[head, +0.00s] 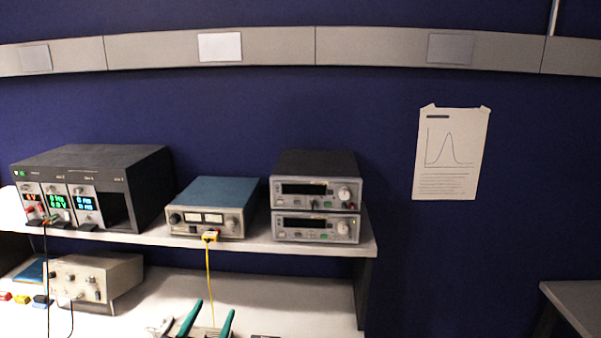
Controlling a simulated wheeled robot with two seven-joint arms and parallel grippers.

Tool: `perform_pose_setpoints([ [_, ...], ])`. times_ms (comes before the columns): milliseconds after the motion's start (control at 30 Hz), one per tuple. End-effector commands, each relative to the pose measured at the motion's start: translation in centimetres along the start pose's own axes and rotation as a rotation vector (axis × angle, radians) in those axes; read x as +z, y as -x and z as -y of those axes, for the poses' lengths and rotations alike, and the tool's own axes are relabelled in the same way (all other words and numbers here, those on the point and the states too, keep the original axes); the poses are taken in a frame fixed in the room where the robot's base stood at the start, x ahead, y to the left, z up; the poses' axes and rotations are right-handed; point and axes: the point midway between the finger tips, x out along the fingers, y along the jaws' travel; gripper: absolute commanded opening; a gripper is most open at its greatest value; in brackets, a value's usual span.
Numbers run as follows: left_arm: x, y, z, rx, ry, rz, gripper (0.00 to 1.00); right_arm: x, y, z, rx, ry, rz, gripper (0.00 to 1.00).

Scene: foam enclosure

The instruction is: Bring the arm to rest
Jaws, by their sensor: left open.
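My left gripper (215,306) shows at the bottom edge of the head view, left of centre. Its two green fingers point up and stand apart, with nothing seen between them but the bench behind and a hanging yellow cable (208,270). The rest of my left arm is cut off by the frame's lower edge. My right gripper is not in view.
A shelf (160,236) carries a dark modular rack (130,170), a blue-topped instrument (212,196) and two stacked grey units (315,208). A beige box (118,277) stands on the white bench (290,290) below. A table corner (580,300) is at lower right.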

Motion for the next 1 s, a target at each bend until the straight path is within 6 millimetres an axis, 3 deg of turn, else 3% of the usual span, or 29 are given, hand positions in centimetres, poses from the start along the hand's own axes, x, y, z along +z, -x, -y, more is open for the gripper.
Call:
perform_pose_setpoints([
  [100,-6.1,4.4,-1.7,0.131,0.054,-0.32,0.48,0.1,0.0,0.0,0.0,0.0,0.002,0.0],
  [200,-10.6,9.3,-1.8,0.172,0.08,-0.599,0.48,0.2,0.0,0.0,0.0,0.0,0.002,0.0],
  [300,-13.7,14.1,-1.1,0.16,0.096,-0.837,0.48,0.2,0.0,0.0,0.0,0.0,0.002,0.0],
  [500,-16.6,22.4,1.1,0.062,0.122,-1.185,0.48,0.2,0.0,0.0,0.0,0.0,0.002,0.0],
  [700,-16.9,29.2,3.3,-0.076,0.149,-1.439,0.48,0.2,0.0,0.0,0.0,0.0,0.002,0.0],
  [733,-16.8,30.2,3.6,-0.1,0.154,-1.473,0.48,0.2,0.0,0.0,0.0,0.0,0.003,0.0],
  [1000,-25.9,30.0,5.2,-0.102,0.148,-1.493,0.48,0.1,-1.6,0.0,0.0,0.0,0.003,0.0],
])
